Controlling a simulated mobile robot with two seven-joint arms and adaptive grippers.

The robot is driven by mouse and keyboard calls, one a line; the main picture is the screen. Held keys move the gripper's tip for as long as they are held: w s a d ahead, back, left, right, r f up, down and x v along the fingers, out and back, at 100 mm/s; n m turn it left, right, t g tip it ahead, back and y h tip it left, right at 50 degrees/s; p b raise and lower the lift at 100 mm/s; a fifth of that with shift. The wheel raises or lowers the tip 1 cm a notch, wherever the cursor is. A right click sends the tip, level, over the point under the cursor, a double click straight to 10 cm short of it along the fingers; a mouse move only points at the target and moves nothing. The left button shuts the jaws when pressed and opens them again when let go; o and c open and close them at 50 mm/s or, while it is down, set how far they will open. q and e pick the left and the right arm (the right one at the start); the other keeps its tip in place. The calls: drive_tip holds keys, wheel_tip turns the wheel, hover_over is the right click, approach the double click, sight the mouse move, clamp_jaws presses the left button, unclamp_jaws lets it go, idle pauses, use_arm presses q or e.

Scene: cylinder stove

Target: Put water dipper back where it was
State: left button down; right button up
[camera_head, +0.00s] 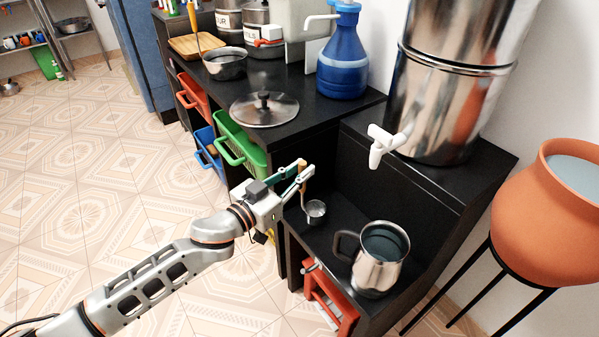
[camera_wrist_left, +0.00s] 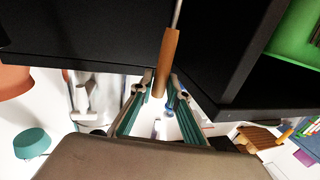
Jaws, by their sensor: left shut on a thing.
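My left gripper (camera_head: 303,178) is shut on the wooden handle of the water dipper, whose small metal cup (camera_head: 315,209) hangs below the fingers. The cup is over the low black shelf beside the steel mug; I cannot tell if it touches the surface. In the left wrist view the brown handle (camera_wrist_left: 168,62) shows between the green-sided fingers (camera_wrist_left: 160,88), with its thin rod going up out of the frame. The dipper's cup is outside that view. My right gripper is not in view.
A steel mug (camera_head: 378,262) stands on the low shelf. A steel water tank (camera_head: 440,100) with a white tap (camera_head: 385,143) is behind. A terracotta pot (camera_head: 545,215) with water stands at right. A glass lid (camera_head: 264,108) and blue jug (camera_head: 343,65) are on the counter.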

use_arm(q)
drive_tip(key=shift+r, duration=0.15)
drive_tip(key=c, duration=1.9)
unclamp_jaws()
drive_tip(key=shift+f, duration=0.2)
drive_tip(key=shift+s+a+r, duration=0.1)
drive_tip(key=shift+r, duration=0.15)
drive_tip(key=shift+p+v, duration=1.5)
drive_tip(key=shift+v, duration=4.35)
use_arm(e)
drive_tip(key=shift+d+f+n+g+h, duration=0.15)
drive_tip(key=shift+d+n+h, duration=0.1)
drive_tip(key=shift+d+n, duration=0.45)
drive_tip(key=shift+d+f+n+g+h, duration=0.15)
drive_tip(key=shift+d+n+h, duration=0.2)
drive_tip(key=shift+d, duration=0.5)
